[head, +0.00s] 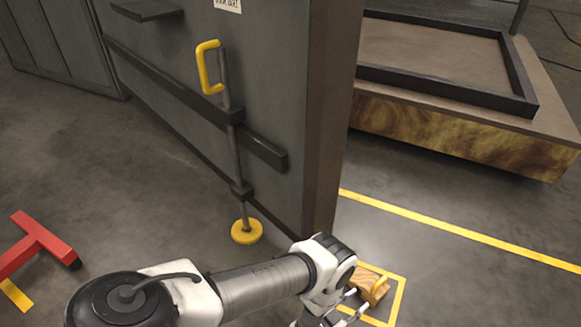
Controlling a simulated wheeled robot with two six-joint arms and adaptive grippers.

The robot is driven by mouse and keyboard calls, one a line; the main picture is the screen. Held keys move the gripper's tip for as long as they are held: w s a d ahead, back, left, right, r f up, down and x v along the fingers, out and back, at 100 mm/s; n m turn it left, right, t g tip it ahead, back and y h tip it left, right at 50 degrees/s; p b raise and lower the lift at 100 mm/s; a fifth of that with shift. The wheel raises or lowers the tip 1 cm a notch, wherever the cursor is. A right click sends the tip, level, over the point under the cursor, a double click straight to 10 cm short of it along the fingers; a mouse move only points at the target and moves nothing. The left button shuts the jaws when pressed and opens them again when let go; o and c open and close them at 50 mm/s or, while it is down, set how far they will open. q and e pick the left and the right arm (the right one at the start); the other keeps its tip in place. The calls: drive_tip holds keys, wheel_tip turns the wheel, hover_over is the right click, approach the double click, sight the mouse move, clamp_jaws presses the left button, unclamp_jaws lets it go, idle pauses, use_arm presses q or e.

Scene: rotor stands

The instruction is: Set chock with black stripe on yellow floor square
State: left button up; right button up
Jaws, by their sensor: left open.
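My left gripper (352,306) is open at the near left side of the chock, low by the floor. Whether its fingers touch the chock is unclear, and my wrist hides the left part of the square. My right gripper is not in view.
A tall grey door or panel (280,110) stands just behind the square, with a yellow-handled rod (232,150) ending in a yellow foot (247,231). A red stand (38,245) is at left. A brown platform (460,135) is at back right. Floor right of the square is clear.

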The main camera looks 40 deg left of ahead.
use_arm(q)
drive_tip(key=s+a+r+n+g+y, duration=0.2)
drive_tip(key=s+a+g+y, duration=0.1)
drive_tip(key=s+a+g, duration=0.55)
drive_tip(key=s+r+n+g, duration=0.1)
drive_tip(key=s+r+g, duration=0.3)
drive_tip(key=s, duration=0.4)
drive_tip(key=s+r+n+g, duration=0.1)
drive_tip(key=s+r+g, duration=0.2)
drive_tip(key=s+g, duration=0.3)
wheel_tip(320, 180, up, 46)
drive_tip(key=s+t+p, duration=0.1)
drive_tip(key=p, duration=4.5)
drive_tip(key=shift+s, duration=0.2)
drive_tip(key=shift+d+t, duration=0.1)
drive_tip(key=shift+t, duration=0.15)
